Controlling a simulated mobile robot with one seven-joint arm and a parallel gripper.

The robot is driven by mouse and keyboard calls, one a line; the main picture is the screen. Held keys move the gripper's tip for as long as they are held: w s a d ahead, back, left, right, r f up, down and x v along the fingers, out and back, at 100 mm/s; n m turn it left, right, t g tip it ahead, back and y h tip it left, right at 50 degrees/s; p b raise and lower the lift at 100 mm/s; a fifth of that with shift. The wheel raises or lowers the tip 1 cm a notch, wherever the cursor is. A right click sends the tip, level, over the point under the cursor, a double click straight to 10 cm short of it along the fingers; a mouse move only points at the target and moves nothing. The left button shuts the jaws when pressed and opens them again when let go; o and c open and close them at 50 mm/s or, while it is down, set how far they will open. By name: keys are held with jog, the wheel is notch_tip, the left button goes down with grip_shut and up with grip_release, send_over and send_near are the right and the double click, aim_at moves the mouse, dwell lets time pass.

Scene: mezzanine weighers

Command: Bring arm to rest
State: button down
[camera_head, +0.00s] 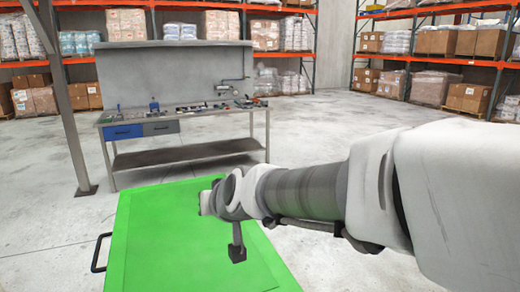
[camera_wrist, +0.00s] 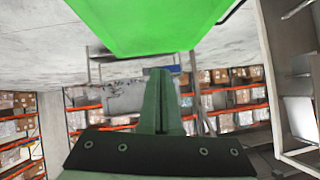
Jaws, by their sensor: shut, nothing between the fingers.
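My arm reaches in from the right in the head view, with its wrist above a bright green flat top (camera_head: 150,235). My gripper (camera_wrist: 160,75) shows in the wrist view as two fingers pressed together, shut with nothing between them. In the head view the end of the arm hides most of the gripper. The green surface also fills the upper middle of the wrist view (camera_wrist: 145,25), which looks upside down. No object is held.
A metal workbench (camera_head: 190,158) with small tools and a blue drawer (camera_head: 122,132) stands beyond the green top. A grey post (camera_head: 66,100) is at left. Orange racks (camera_head: 430,60) with boxes line the back. The concrete floor (camera_head: 330,110) between is clear. A black handle (camera_head: 97,252) sticks out at left.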

jog(key=s+d+f+m+g+h, duration=0.1)
jog(key=s+d+f+g+h, duration=0.1)
jog(key=s+d, duration=0.8)
jog(key=s+d+f+m+g+h, duration=0.2)
jog(key=s+d+h, duration=0.1)
jog(key=s+d, duration=0.8)
jog(key=d, duration=0.3)
jog(key=shift+d+f+h, duration=0.2)
jog(key=shift+f+h, duration=0.1)
jog(key=shift+h, duration=0.1)
